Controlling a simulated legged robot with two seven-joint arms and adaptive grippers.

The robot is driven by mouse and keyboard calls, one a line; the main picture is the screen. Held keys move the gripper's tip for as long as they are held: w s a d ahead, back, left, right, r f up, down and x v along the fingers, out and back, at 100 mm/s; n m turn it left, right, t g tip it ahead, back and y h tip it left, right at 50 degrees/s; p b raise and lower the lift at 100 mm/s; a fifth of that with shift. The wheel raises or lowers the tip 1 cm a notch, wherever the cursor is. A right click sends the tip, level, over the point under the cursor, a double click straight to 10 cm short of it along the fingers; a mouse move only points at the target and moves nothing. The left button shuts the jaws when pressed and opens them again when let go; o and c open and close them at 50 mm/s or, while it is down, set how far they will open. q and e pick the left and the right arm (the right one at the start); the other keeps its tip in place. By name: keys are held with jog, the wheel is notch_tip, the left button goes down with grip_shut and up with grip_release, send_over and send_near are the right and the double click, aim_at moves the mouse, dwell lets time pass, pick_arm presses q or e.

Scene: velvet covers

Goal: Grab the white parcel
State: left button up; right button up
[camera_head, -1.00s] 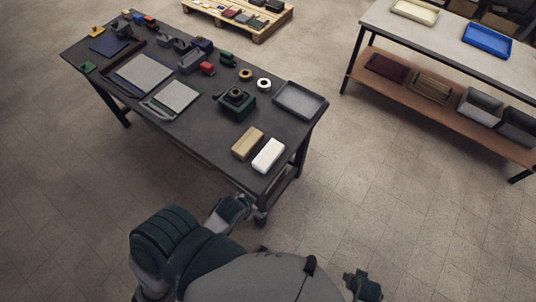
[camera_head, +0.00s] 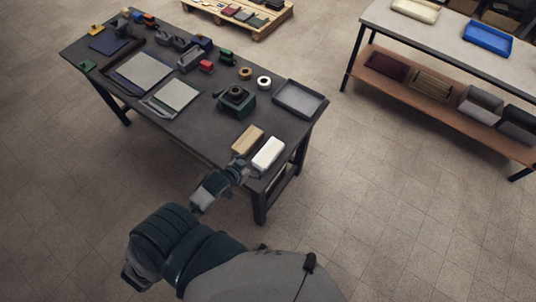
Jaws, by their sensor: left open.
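The white parcel (camera_head: 268,153) lies on the near right end of the dark table (camera_head: 205,133). A tan parcel (camera_head: 247,140) lies just left of it. My left gripper (camera_head: 243,166) is at the table's near edge, close to the near left end of the white parcel and below the tan one. It is open and small in view, and I cannot tell whether it touches either parcel. My right gripper is out of view.
A grey tray (camera_head: 300,98) and a dark green device (camera_head: 236,99) stand behind the parcels. Tape rolls (camera_head: 264,83) and several tools lie further back. A shelf table (camera_head: 450,38) stands at right, a pallet (camera_head: 238,15) at the back. The floor between is clear.

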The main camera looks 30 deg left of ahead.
aim_at(271, 151)
pick_arm(q)
jog(key=x, duration=1.1)
jog(key=shift+w+f, duration=0.15)
jog(key=shift+w, duration=0.05)
jog(key=x, duration=0.5)
jog(key=shift+w+a+f+b, duration=0.1)
jog(key=shift+w+a+b, duration=0.2)
jog(key=shift+w, duration=0.05)
jog(key=shift+s+d, duration=0.1)
jog(key=shift+s, duration=0.1)
jog(key=c, duration=1.5)
